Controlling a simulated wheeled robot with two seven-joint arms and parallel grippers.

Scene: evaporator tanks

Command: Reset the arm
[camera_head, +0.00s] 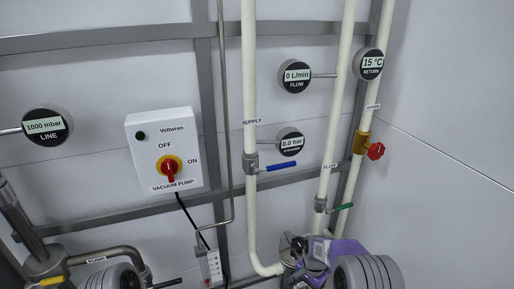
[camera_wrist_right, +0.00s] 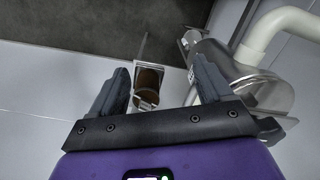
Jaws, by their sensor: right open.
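My right gripper (camera_wrist_right: 163,82) shows in the right wrist view with its two dark fingers spread apart and nothing between them. Behind the gap is a small light-framed box (camera_wrist_right: 149,82) with a brown inside. In the head view the purple body of my right gripper (camera_head: 345,250) is at the bottom, right of centre, in front of the pipework; its fingertips are hard to make out there. A grey rounded part of my left arm (camera_head: 118,277) shows at the bottom left. My left gripper is not in view.
A white vacuum pump box (camera_head: 164,149) with a red knob is on the wall. Cream pipes (camera_head: 249,100) carry a blue-handled valve (camera_head: 279,167), a green-handled valve (camera_head: 340,207) and a red-handled valve (camera_head: 375,151). A steel fitting (camera_wrist_right: 240,75) stands close right of my right fingers.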

